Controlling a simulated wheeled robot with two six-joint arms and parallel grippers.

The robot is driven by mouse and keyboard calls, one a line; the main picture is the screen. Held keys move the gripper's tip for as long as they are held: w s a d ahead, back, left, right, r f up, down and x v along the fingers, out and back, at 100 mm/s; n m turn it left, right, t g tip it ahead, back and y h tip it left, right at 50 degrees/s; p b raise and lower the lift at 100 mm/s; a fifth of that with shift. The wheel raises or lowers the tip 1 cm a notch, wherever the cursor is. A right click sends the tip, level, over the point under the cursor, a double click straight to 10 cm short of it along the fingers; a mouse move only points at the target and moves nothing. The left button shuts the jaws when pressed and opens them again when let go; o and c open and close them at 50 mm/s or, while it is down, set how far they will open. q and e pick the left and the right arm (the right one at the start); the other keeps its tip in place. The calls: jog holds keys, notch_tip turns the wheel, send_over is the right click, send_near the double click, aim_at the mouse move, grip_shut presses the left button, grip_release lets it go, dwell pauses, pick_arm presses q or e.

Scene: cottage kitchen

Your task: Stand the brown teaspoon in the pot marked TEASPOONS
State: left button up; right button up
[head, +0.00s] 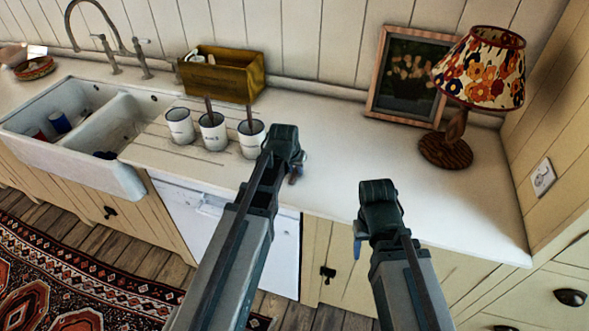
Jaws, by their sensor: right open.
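Three white pots stand in a row on the counter: a left pot (180,127), a middle pot (213,134) and a right pot (251,141). Their dark markings are too small to read. A brown stick-like handle (209,111) stands up from the middle pot, and another brown handle (250,119) from the right pot. I cannot tell whether either is the teaspoon. My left gripper (297,169) is just right of the right pot, largely hidden by its own wrist; a small brown bit shows at its fingers. My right gripper (360,238) is open over the counter's front edge.
A wooden box (240,85) stands behind the pots. A white double sink (120,172) holding blue and red items is at left. A framed picture (392,108) and a flowered lamp (482,70) stand at back right. The counter's middle right is clear.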

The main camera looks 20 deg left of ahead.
pick_arm(q)
jog(key=shift+o, duration=0.8)
jog(key=shift+s+f, duration=0.1)
jog(key=shift+a, duration=0.1)
jog(key=shift+a+r+p, duration=0.2)
jog(key=shift+r+p, duration=0.2)
jog(key=shift+p, duration=0.15)
jog(key=p+v, duration=1.1)
jog(key=v, duration=0.1)
jog(key=s+d+f+m+g+y, duration=0.1)
jog(key=s+d+g, duration=0.4)
jog(key=s+d, duration=0.9)
jog(key=shift+s+d+f+m+y+b, duration=0.25)
jog(key=shift+s+f+m, duration=0.25)
jog(key=shift+s+m, duration=0.65)
